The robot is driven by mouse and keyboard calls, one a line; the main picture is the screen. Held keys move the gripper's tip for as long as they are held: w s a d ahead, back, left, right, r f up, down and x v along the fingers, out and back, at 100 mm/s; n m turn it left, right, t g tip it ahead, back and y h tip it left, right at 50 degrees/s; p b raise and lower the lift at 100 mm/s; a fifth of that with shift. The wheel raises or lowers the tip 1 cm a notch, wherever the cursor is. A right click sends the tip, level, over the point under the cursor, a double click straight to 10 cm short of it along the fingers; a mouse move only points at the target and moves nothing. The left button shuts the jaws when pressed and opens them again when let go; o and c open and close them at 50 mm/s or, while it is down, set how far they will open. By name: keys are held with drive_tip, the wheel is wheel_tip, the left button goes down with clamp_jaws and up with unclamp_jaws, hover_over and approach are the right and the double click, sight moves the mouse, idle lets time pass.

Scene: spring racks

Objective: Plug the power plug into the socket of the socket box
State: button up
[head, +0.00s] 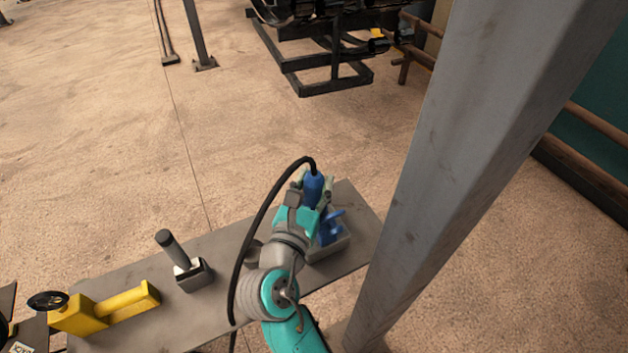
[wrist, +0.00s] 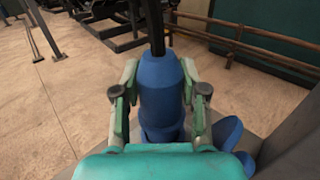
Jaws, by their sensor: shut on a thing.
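The power plug (head: 314,187) is blue, with a black cable leaving its top and looping down to the left. My gripper (head: 311,190) is shut on it, near the right end of the grey bench. In the wrist view the plug (wrist: 162,88) stands upright between the two fingers of my gripper (wrist: 160,98). The socket box (head: 330,243) is a grey box with blue parts, on the bench just below and right of the plug. A blue flap-like part also shows in the wrist view (wrist: 228,132). The plug's lower end is hidden, so I cannot tell whether it touches the socket.
On the bench (head: 225,240) stand a grey holder with a dark-handled tool (head: 178,255) and a yellow tool (head: 105,308) to the left. A thick grey post (head: 450,150) rises close to the bench's right end. Dark racks (head: 320,60) stand on the floor behind.

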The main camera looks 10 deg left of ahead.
drive_tip(key=shift+f, duration=0.65)
drive_tip(key=o, duration=1.3)
drive_tip(key=shift+o, duration=0.2)
drive_tip(key=s+a, duration=0.2)
drive_tip(key=s, duration=1)
drive_tip(key=shift+a, duration=0.2)
drive_tip(key=shift+w, duration=0.15)
